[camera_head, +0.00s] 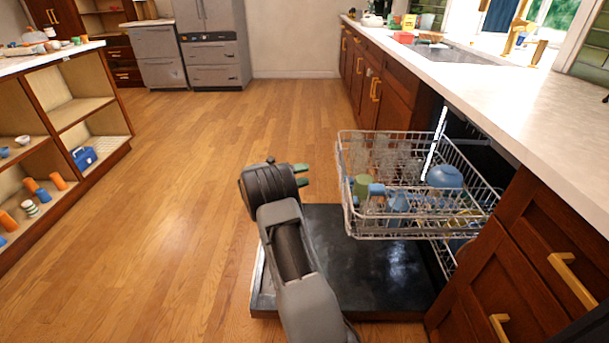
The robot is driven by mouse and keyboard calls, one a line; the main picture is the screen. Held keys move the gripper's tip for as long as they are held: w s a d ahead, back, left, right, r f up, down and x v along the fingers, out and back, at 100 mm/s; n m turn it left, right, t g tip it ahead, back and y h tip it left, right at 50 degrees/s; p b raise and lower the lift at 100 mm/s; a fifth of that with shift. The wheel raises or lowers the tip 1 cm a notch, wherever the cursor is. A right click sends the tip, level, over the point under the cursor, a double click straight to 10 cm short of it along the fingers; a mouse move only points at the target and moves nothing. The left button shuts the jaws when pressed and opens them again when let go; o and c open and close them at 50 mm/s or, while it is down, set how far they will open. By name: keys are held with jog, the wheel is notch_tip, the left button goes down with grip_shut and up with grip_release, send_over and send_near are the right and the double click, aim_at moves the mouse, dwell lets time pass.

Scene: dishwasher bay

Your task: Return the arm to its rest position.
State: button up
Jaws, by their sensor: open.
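My gripper (303,175) is at the end of my dark grey arm, in the middle of the view. Its two green-tipped fingers are apart with nothing between them. They point right, toward the dishwasher's upper rack (350,222), and appear a short way left of it. The rack is pulled out and holds a blue bowl (445,177), a green cup (361,187), blue cups and several clear glasses. My arm reaches up from the bottom edge of the view, over the dishwasher's lowered door (385,275).
The open dishwasher is under the right-hand counter (500,85), which has a sink. An island shelf (75,105) with cups and bowls stands at the left. A grey fridge (213,40) is at the back. The wood floor (190,180) between is clear.

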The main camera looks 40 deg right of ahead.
dwell(0.3)
jog(key=w+a+r+n+t+y+p, duration=0.2)
jog(key=w+a+r+n+t+p, duration=0.3)
jog(key=r, duration=0.4)
jog(key=w+a+r+n+t+y+p, duration=0.25)
jog(key=a+r+n+t+p, duration=0.25)
jog(key=r+n+t, duration=0.3)
jog(key=w+a+r+n+t+y+p, duration=0.1)
jog(key=w+a+r+n+t+p, duration=0.4)
jog(key=r, duration=0.6)
jog(key=s+a+r+n+g+y+p, duration=0.1)
jog(key=s+a+r+n+y+p, duration=0.45)
jog(key=s+a+n, duration=0.35)
jog(key=s+a+r+n+y+p, duration=0.5)
jog(key=a+n+y+p, duration=0.15)
jog(key=a, duration=0.45)
jog(key=s+a+n+g+p, duration=0.1)
jog(key=s+n+g+p, duration=0.5)
jog(key=s, duration=1.1)
jog(key=shift+s+a+r+n+h, duration=0.25)
jog(key=shift+n+h, duration=0.2)
jog(key=shift+n, duration=0.2)
